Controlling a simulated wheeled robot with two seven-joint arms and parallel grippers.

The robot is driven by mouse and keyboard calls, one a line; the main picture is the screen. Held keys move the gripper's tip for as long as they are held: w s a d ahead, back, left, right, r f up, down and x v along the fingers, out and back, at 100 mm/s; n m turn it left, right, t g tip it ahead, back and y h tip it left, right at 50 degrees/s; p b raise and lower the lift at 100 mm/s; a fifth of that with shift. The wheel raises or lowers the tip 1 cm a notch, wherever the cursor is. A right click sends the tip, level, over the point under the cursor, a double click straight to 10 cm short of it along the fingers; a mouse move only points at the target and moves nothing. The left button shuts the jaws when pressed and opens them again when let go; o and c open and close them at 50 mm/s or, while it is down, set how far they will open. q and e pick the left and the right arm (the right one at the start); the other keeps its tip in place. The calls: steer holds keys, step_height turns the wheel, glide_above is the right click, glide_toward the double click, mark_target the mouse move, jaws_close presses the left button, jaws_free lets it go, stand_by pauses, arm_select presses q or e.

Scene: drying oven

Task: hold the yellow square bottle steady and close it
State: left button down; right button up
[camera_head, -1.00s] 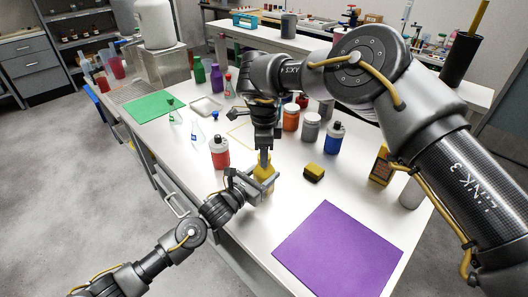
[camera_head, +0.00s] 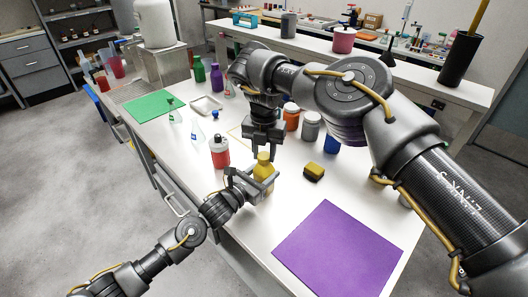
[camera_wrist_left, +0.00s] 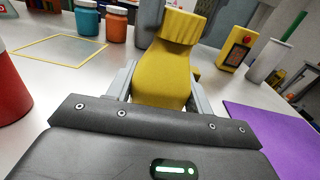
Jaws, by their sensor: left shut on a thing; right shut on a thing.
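The yellow square bottle (camera_head: 264,173) stands upright on the white table, with its yellow cap (camera_head: 263,157) on top. In the left wrist view the bottle (camera_wrist_left: 162,78) fills the middle, and its ribbed cap (camera_wrist_left: 183,28) sits on the neck. My left gripper (camera_head: 258,184) is shut on the bottle's body from the front left. My right gripper (camera_head: 263,151) comes down from above and is shut on the cap.
A red bottle (camera_head: 220,156) stands close to the left. A yellow-and-black block (camera_head: 313,172) lies to the right. Orange (camera_head: 291,119) and grey (camera_head: 310,127) jars stand behind, near my right arm. A purple mat (camera_head: 340,248) covers the front right; a green mat (camera_head: 152,106) lies back left.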

steer(key=m, duration=1.3)
steer(key=o, duration=1.1)
steer(key=shift+c, duration=0.2)
steer(key=shift+r, duration=2.25)
